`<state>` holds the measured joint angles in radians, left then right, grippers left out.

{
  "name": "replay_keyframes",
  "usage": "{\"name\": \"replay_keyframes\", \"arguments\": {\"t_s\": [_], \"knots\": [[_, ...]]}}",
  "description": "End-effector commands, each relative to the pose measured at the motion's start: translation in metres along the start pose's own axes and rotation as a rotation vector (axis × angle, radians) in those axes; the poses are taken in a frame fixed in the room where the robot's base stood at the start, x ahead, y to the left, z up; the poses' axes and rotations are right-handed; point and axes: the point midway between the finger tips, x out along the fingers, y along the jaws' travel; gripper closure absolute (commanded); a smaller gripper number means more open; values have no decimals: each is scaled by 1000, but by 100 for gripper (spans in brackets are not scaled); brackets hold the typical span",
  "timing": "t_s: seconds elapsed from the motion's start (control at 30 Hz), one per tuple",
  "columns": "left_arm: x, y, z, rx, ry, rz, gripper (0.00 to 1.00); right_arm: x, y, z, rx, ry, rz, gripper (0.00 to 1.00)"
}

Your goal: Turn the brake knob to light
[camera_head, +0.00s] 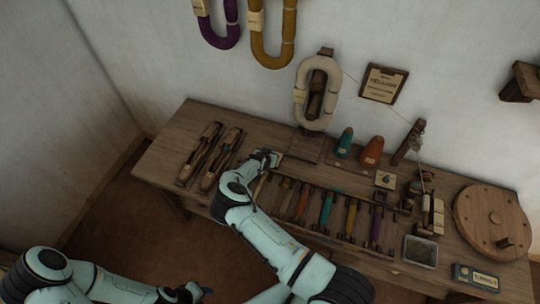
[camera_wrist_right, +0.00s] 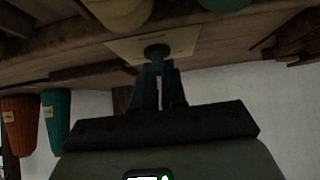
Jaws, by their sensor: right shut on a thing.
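In the right wrist view a small dark round knob (camera_wrist_right: 157,52) stands on a pale plate (camera_wrist_right: 178,43) fixed to wood. My right gripper (camera_wrist_right: 158,70) is shut on this knob, with a finger on each side. Any marks for the knob's setting are too dim to read. In the head view my right gripper (camera_head: 268,158) is at the left-middle of the wooden bench and hides the knob. My left gripper (camera_head: 196,291) is low at the bottom edge, away from the bench, and its jaws are unclear.
Two shuttles (camera_head: 208,157) lie left of my right gripper. A rack of coloured bobbins (camera_head: 325,208) lies just right of it. Teal (camera_head: 345,142) and orange (camera_head: 371,152) cones stand behind. Another pale plate (camera_head: 386,180), a grey tray (camera_head: 420,251) and a round wooden disc (camera_head: 491,220) are farther right.

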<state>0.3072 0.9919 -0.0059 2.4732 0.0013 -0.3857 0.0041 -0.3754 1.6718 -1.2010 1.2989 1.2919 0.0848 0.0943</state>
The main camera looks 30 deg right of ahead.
Motion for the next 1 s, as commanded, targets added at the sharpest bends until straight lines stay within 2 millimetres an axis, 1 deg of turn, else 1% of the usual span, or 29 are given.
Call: {"name": "replay_keyframes", "arguments": {"t_s": [0.03, 0.07, 0.1, 0.37, 0.47, 0.53, 0.67, 0.77, 0.9, 1.0], "knots": [[0, 0, 0, 0, 0, 0, 57, 0, -1, 2, 0, -4, -2, 79], [0, 0, 0, 0, 0, 0, 57, 0, -1, 2, 0, -4, -2, 69], [0, 0, 0, 0, 0, 0, 57, 0, -1, 2, 0, -4, -1, 63], [0, 0, 0, 0, 0, 0, 57, 0, 0, 2, -1, -3, 0, 63], [2, -2, 3, -1, -3, -1, 57, -4, 0, 2, -1, -2, 0, 63], [6, -5, 7, -3, -8, -3, 57, -11, 0, 2, 1, -2, -1, 63], [16, -12, 18, -8, -22, -8, 57, -34, 1, 5, 1, -5, -1, 63], [23, -17, 24, -11, -29, -10, 57, -57, 0, 6, 1, -6, -2, 63], [25, -18, 26, -11, -31, -11, 57, -90, -1, 4, -1, -5, -2, 63], [25, -18, 26, -11, -31, -11, 57, -108, -1, 2, -1, -4, -2, 63]]}}
